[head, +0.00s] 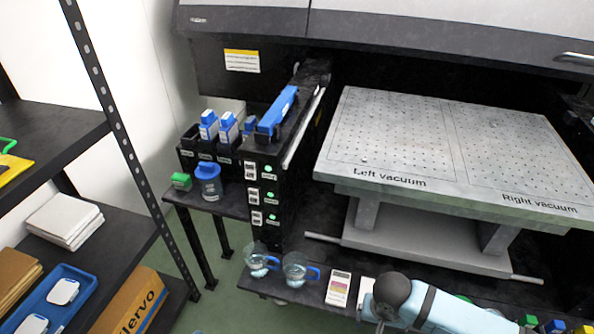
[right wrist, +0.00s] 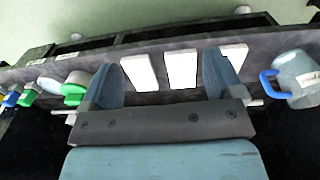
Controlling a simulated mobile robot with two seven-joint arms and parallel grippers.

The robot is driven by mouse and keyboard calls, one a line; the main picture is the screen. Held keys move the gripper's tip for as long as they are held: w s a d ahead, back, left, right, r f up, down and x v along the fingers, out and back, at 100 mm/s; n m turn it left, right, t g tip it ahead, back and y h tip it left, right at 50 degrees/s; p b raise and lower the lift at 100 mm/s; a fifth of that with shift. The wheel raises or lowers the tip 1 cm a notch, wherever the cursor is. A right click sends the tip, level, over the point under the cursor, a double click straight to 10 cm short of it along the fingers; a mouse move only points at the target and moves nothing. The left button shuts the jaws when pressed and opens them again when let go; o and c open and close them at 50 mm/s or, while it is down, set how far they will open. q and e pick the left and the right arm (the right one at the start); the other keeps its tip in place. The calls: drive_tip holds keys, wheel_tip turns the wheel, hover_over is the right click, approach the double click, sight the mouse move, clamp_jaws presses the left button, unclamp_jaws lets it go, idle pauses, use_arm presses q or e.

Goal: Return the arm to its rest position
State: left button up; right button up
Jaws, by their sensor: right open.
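My right arm (head: 430,308) comes in at the bottom of the head view, in front of the lower ledge of the machine. My right gripper (right wrist: 160,80) shows in the right wrist view with its two blue-grey fingers wide apart. Nothing is held between the fingers; white cards (right wrist: 182,69) lie on the ledge beyond them. In the head view I cannot make out the fingertips. My left arm and gripper are in neither view. Ink bottles with blue caps (head: 209,124) stand in the dark rack left of the machine.
Two clear jugs with blue handles (head: 295,268) stand on the ledge left of my arm. A green-capped bottle (right wrist: 76,86) is left of my gripper.

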drive_tip(key=s+d+r+n+t+y, duration=0.55)
drive_tip(key=s+d+n+t, duration=0.25)
drive_tip(key=s+n+t, duration=0.25)
drive_tip(key=w+a+r+m+t, duration=0.1)
drive_tip(key=a+r+m, duration=0.1)
drive_tip(key=a, duration=0.3)
drive_tip(key=w+a+r+m, duration=0.1)
drive_tip(key=w+a+m, duration=0.15)
drive_tip(key=a, duration=0.25)
use_arm(q)
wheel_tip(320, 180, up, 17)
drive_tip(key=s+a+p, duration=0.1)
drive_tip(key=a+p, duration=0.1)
drive_tip(key=p, duration=2.5)
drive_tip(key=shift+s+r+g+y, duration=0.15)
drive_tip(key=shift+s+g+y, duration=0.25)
use_arm(e)
wheel_tip(320, 180, up, 17)
drive_tip(key=s+d+h, duration=0.1)
drive_tip(key=s+d, duration=0.1)
drive_tip(key=shift+s+d+g+h, duration=0.3)
drive_tip(key=shift+s+g+h, duration=0.05)
